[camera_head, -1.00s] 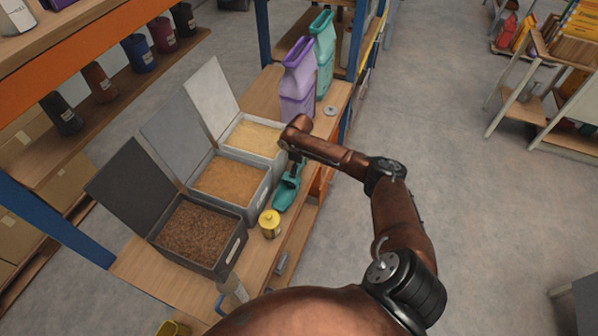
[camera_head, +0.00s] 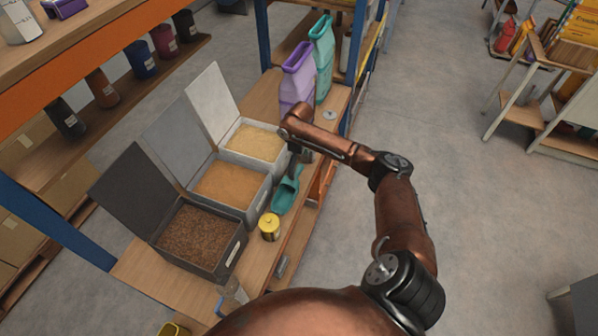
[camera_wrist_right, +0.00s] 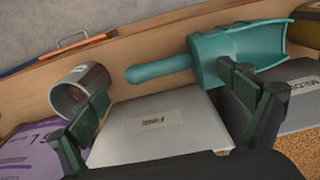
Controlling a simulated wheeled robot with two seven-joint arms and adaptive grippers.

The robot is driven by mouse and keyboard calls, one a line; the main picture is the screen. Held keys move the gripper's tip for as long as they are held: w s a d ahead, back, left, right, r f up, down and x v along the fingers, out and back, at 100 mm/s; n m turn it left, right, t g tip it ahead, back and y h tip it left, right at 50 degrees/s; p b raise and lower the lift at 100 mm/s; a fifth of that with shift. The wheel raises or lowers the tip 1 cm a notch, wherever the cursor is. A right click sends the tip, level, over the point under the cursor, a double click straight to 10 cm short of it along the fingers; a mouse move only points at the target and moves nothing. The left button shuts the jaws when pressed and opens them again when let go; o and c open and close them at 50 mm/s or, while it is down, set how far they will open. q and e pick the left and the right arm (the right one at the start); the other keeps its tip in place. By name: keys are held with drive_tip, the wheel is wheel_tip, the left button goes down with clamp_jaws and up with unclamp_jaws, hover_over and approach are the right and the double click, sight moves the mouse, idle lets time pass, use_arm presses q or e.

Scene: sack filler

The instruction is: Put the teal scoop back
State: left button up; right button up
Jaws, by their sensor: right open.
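The teal scoop (camera_head: 285,194) lies on the wooden bench in front of the open bins, beside the yellow-lidded jar. In the right wrist view the scoop (camera_wrist_right: 240,50) lies with its handle to the left and its bowl to the right. My right gripper (camera_head: 297,160) is over the handle end of the scoop. In the wrist view its two fingers (camera_wrist_right: 170,105) are apart with nothing held between them; the scoop lies beyond them. The right finger overlaps the bowl in the picture; I cannot tell whether they touch. My left gripper is not in view.
Bins with raised lids hold dark grain (camera_head: 195,237), tan grain (camera_head: 226,184) and pale powder (camera_head: 254,140). The yellow-lidded jar (camera_head: 269,227) stands near the scoop. Purple (camera_head: 298,80) and teal (camera_head: 322,55) containers stand at the far end.

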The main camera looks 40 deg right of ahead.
wheel_tip(320, 180, up, 5)
drive_tip(key=shift+f, duration=0.1)
